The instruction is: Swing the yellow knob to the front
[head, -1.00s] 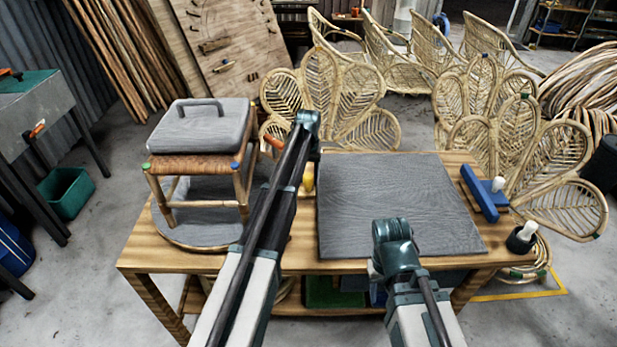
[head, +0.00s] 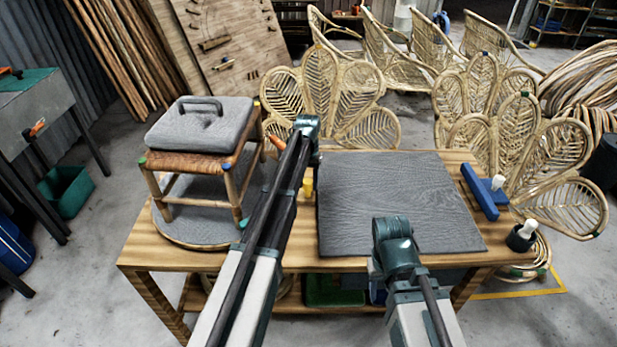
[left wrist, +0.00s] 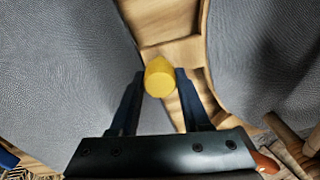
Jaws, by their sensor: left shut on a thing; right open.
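A yellow knob (left wrist: 160,78) sits between the fingers of my left gripper (left wrist: 160,75), which is shut on it. In the head view, a yellow piece (head: 308,185) shows just right of my left arm; the gripper itself is hidden there. A rattan stool (head: 195,165) with a grey cushion (head: 200,125) stands on a round grey turntable (head: 180,228) at the table's left. Its leg corners carry coloured caps. My right arm is at the table's front, its gripper not visible.
A flat grey mat (head: 395,205) covers the table's middle. A blue tool (head: 478,195) and a dark pot with a white top (head: 520,237) stand at the right end. Rattan chairs (head: 322,95) stand close behind the table. My left arm crosses between stool and mat.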

